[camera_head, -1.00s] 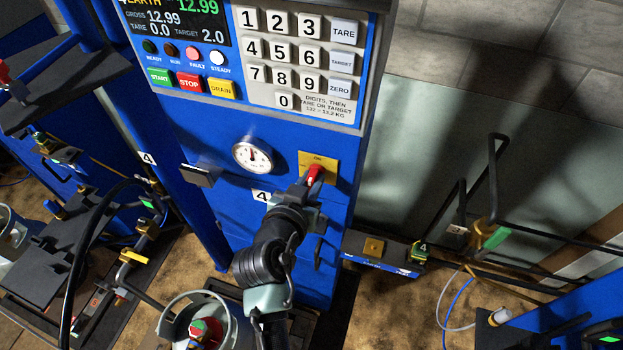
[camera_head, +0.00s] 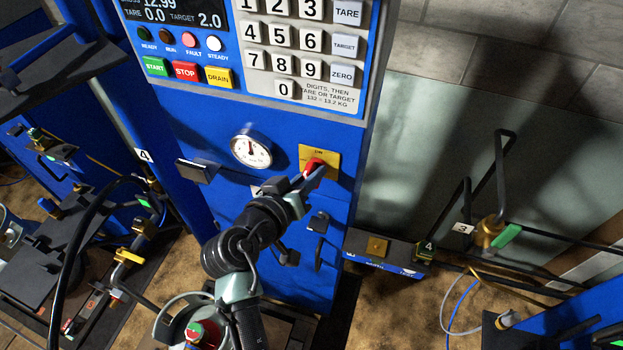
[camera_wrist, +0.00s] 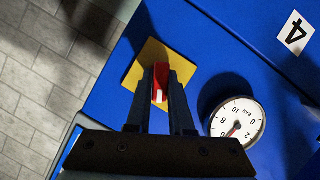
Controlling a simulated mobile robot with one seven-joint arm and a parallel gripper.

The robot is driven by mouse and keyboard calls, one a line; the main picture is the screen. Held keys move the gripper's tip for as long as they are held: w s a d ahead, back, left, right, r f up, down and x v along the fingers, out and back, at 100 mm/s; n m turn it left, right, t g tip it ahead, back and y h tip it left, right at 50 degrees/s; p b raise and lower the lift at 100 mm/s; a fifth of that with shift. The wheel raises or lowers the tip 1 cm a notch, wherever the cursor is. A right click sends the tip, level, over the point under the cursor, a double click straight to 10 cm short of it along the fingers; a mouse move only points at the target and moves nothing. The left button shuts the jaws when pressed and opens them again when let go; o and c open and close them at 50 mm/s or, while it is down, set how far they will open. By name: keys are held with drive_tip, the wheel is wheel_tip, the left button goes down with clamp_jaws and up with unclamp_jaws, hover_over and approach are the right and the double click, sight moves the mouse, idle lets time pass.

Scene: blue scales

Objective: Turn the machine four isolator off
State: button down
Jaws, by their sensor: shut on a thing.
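The machine four isolator is a red handle (camera_head: 313,168) on a yellow plate (camera_head: 331,157), on the blue front of the machine. In the head view the handle looks tilted, its upper end to the right. My gripper (camera_head: 310,177) reaches up to it from the lower left. In the wrist view my gripper (camera_wrist: 160,80) has its two dark fingers on either side of the red handle (camera_wrist: 160,84), shut on it, in front of the yellow plate (camera_wrist: 148,60). The fingers hide part of the handle, and the plate's lettering is partly covered.
A round gauge (camera_head: 251,151) sits left of the isolator; it also shows in the wrist view (camera_wrist: 238,121). Above are the keypad (camera_head: 297,40) and coloured buttons (camera_head: 185,71). A dark bracket (camera_head: 194,172) juts out at left. Black frame bars (camera_head: 500,180) stand at right.

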drive_tip(key=n+h+b, duration=0.1)
drive_tip(key=n+b, duration=0.1)
drive_tip(key=shift+a+f+n+h, duration=0.15)
drive_tip(key=shift+f+n+h, duration=0.05)
drive_tip(key=shift+n+h, duration=0.2)
drive_tip(key=n+h+b, duration=0.1)
drive_tip(key=n+b, duration=0.1)
drive_tip(key=shift+f+n, duration=0.1)
drive_tip(key=shift+n, duration=0.2)
drive_tip(key=shift+n+t+h+b, duration=0.4)
drive_tip(key=shift+n+h+b, duration=0.15)
drive_tip(key=shift+n, duration=0.55)
drive_tip(key=shift+n+t+h+b, duration=0.45)
drive_tip(key=shift+n+b, duration=0.2)
drive_tip(key=shift+n, duration=0.45)
drive_tip(key=c, duration=0.8)
unclamp_jaws()
drive_tip(key=shift+a, duration=0.1)
